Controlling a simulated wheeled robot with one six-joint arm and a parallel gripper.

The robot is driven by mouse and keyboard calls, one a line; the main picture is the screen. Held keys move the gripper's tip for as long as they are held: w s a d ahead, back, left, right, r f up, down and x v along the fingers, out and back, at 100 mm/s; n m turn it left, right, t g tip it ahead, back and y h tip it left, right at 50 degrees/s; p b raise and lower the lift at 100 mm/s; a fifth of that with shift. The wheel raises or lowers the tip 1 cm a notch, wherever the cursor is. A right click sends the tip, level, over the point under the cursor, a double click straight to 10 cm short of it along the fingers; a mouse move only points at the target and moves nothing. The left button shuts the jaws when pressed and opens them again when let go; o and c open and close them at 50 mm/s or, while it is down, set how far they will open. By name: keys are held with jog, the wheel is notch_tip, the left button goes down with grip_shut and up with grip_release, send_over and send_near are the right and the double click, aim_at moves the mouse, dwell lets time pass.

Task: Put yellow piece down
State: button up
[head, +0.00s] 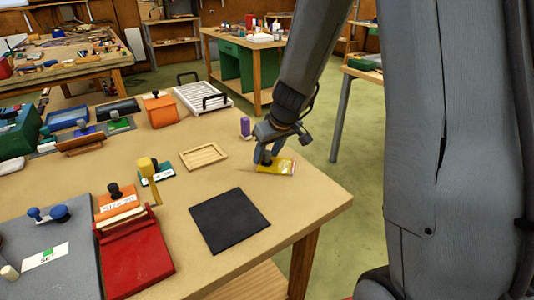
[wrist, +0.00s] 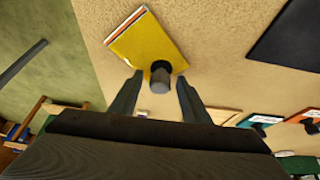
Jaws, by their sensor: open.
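The yellow piece (head: 278,166) is a flat rectangle with a dark knob, lying on the tan workbench near its right edge. In the wrist view the yellow piece (wrist: 140,42) shows a white and orange strip along one edge, and its dark knob (wrist: 160,76) is just beyond and between my fingertips. My gripper (head: 266,155) is right at the yellow piece in the head view. In the wrist view my gripper (wrist: 158,84) has its two fingers apart, one on each side of the knob, with a gap showing. I cannot tell whether the piece is fully flat on the bench.
A black square mat (head: 229,220) lies in front of the yellow piece. A shallow wooden tray (head: 204,156) is to its left, and a small purple piece (head: 245,127) stands behind. A red holder (head: 137,257) and an orange piece (head: 117,200) are farther left. Bare bench surrounds the piece.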

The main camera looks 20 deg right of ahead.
jog(key=v, duration=1.2)
jog(key=s+f+m+g, duration=0.1)
jog(key=s+f, duration=0.2)
jog(key=s, duration=0.3)
jog(key=s+f+m+g+h, duration=0.1)
jog(key=s+f, duration=0.2)
jog(key=s, duration=0.3)
jog(key=s+a+f+m+g, duration=0.1)
jog(key=s+f, duration=0.2)
jog(key=s, duration=0.2)
jog(key=shift+s+a+f+m+g+h, duration=0.1)
jog(key=shift+s+f+m+g+h, duration=0.05)
jog(key=shift+s+m+g+h, duration=0.2)
